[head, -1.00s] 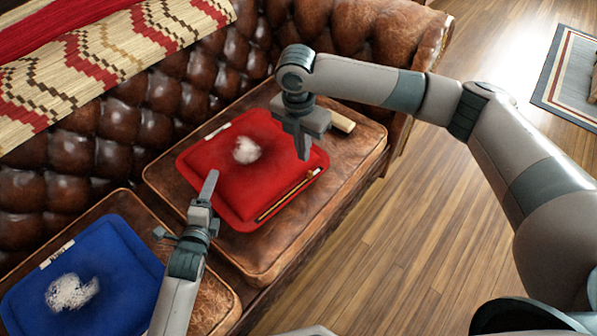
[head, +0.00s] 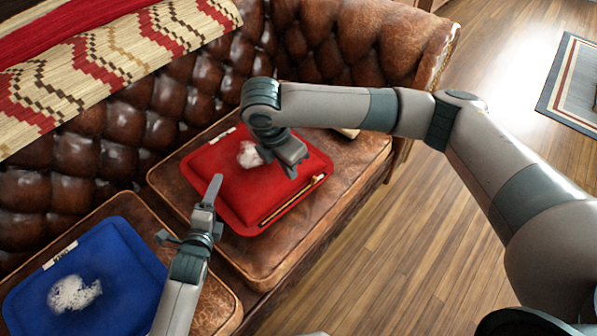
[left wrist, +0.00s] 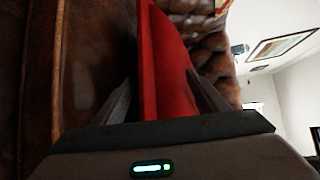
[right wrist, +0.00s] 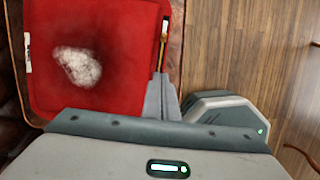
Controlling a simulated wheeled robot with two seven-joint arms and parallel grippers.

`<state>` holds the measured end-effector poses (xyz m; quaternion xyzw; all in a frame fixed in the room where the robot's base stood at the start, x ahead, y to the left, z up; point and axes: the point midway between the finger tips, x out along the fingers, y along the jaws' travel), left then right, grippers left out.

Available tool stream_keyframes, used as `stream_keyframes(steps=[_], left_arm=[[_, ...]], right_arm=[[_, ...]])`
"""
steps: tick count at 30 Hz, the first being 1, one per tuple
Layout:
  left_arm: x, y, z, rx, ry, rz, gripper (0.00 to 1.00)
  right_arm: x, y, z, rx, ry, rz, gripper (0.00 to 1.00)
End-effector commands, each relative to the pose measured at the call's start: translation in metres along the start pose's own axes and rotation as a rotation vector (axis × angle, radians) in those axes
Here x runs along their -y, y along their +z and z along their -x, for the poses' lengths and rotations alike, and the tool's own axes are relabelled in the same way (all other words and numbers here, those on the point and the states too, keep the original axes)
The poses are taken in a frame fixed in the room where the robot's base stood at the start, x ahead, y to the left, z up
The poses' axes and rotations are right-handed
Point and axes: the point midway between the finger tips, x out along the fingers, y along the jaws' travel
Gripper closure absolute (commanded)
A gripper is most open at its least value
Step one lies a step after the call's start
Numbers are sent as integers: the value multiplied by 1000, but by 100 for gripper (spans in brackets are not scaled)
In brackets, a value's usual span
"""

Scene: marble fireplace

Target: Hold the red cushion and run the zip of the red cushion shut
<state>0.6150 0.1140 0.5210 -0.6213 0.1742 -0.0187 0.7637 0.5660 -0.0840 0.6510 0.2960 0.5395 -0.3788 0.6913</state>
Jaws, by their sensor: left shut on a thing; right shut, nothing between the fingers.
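The red cushion (head: 232,180) lies on the sofa seat, with a pale fluffy patch (head: 249,154) on top. Its zip (head: 288,202) runs along the front right edge, with a light brass-coloured part toward the right end. The zip also shows at the cushion's edge in the right wrist view (right wrist: 163,45). My left gripper (head: 214,190) is shut on the cushion's left edge; the red edge (left wrist: 168,70) stands between its fingers. My right gripper (head: 291,168) is shut and empty over the cushion's right part, apart from the zip pull. Its fingers (right wrist: 162,92) overlap the zip's lower end in the right wrist view.
A blue cushion (head: 110,270) with a pale patch lies on the nearer leather seat (head: 225,295). A cream block (head: 348,132) sits behind the red cushion. A patterned throw (head: 120,60) covers the backrest. Open wooden floor (head: 400,240) lies to the right.

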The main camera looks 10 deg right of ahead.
Motion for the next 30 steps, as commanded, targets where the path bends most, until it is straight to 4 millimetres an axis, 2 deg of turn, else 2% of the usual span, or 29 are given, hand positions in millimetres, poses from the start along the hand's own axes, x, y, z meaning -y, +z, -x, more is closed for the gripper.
stream_keyframes(steps=[8,20,24,30], left_arm=[[-2,0,0,0,5,-1,72],[-2,0,0,0,5,-1,72],[-2,0,0,0,5,-1,72],[-2,0,0,0,5,-1,72]], right_arm=[[1,0,-29,0,-4,-2,100],[1,0,-99,0,-4,0,100],[0,22,-102,2,0,-3,100],[0,36,-106,0,0,-1,100]])
